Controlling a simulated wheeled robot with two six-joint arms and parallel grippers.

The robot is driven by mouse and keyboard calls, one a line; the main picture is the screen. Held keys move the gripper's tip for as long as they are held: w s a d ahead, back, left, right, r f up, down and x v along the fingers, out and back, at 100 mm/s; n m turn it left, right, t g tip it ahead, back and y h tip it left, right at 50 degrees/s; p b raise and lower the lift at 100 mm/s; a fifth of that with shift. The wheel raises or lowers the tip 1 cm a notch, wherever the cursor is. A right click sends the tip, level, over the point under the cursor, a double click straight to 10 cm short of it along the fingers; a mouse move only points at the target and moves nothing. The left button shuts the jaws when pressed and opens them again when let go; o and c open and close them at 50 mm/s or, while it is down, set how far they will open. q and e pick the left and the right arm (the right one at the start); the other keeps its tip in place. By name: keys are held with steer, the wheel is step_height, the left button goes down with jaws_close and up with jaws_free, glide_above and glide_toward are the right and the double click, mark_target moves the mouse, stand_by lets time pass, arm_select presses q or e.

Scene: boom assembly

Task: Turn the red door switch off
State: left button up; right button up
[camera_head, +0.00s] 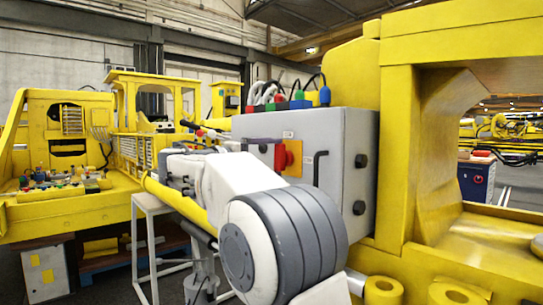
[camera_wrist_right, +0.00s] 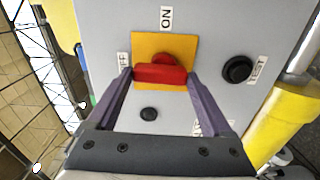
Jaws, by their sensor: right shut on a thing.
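The red door switch (camera_head: 283,157) sits on a yellow plate (camera_head: 294,167) on the front of a grey control box (camera_head: 345,150). In the right wrist view the switch's red handle (camera_wrist_right: 160,74) lies sideways across its yellow plate (camera_wrist_right: 180,45), one end toward the OFF label (camera_wrist_right: 123,65). The ON label (camera_wrist_right: 166,18) is above the plate. My right gripper (camera_wrist_right: 160,76) has its purple fingers at the two ends of the handle and is shut on it. In the head view my right arm partly hides the gripper. My left gripper is not in view.
A black knob (camera_wrist_right: 238,69) with a TEST label and a small black button (camera_wrist_right: 149,114) are close to the switch. A black handle (camera_head: 320,168) stands out from the box. Cables and coloured connectors top the box. Yellow machine structure (camera_head: 398,150) stands right beside it.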

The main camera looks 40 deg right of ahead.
steer(key=shift+w+n, duration=0.1)
steer(key=shift+n, duration=0.3)
steer(key=o, duration=1.1)
steer(key=shift+o, duration=0.2)
steer(key=a+b, duration=0.1)
steer(key=a, duration=0.9)
steer(key=shift+s+a, duration=0.25)
steer(key=shift+s, duration=0.2)
steer(key=shift+f, duration=0.1)
steer(key=s+a+f+n+t+y, duration=0.1)
steer(key=s+a+f+n+y, duration=0.1)
steer(key=a+f+y, duration=0.45)
steer(key=s+a+f+n+t+y+p, duration=0.1)
steer(key=s+a+f+n, duration=0.15)
steer(key=f, duration=0.65)
steer(key=s+a+f+n+t+y, duration=0.1)
steer(key=s+a+f+n+y, duration=0.15)
steer(key=a+f+y, duration=0.4)
steer(key=s+a+f+g+y, duration=0.1)
steer(key=s+a+f, duration=0.2)
steer(key=s+f, duration=0.2)
steer(key=s+a+f+g+y+p, duration=0.1)
steer(key=s+a+f+y, duration=0.1)
steer(key=s+f, duration=0.3)
steer(key=s+a+f+m+g+y, duration=0.1)
steer(key=s+a+f, duration=0.4)
steer(key=s, duration=0.5)
steer(key=shift+s+f+g+y+p, duration=0.3)
steer(key=shift+f+g+y, duration=0.1)
steer(key=shift+g+y, duration=0.15)
